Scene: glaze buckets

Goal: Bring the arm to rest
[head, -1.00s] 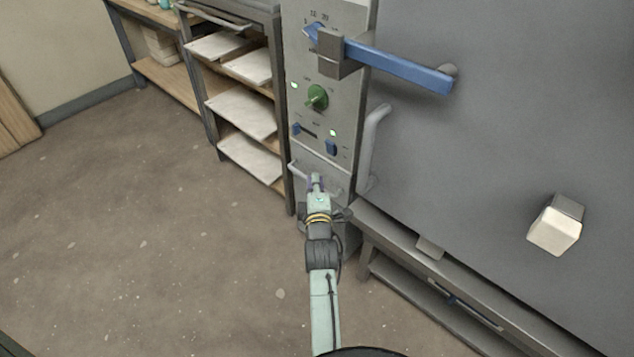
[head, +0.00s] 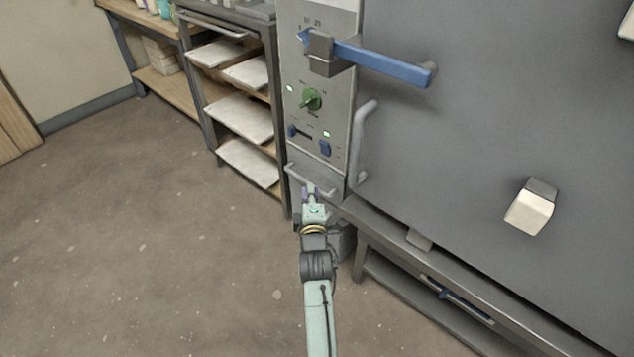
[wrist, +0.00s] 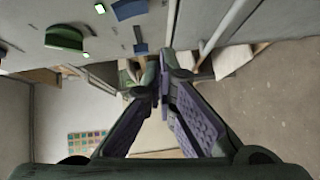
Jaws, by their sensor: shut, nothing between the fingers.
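My gripper (head: 311,192) is at the end of my pale green arm, low in front of the grey control panel (head: 300,129) in the head view. In the wrist view its two purple-padded fingers (wrist: 160,88) come together at the tips, with nothing between them. The panel carries a green knob (head: 311,100), blue switches and small lit lamps. The knob also shows at the upper left of the wrist view (wrist: 63,39). A blue lever (head: 385,63) is above, across the panel and the large grey door. Whether my gripper touches the drawer-like handle (head: 309,180) beside it cannot be told.
The grey door (head: 470,130) with a pale block (head: 530,207) and a vertical handle (head: 361,143) fills the right. A ledge (head: 410,248) runs below it. A rack with pale shelves (head: 240,118) stands left of the panel. The floor (head: 130,240) at left is clear.

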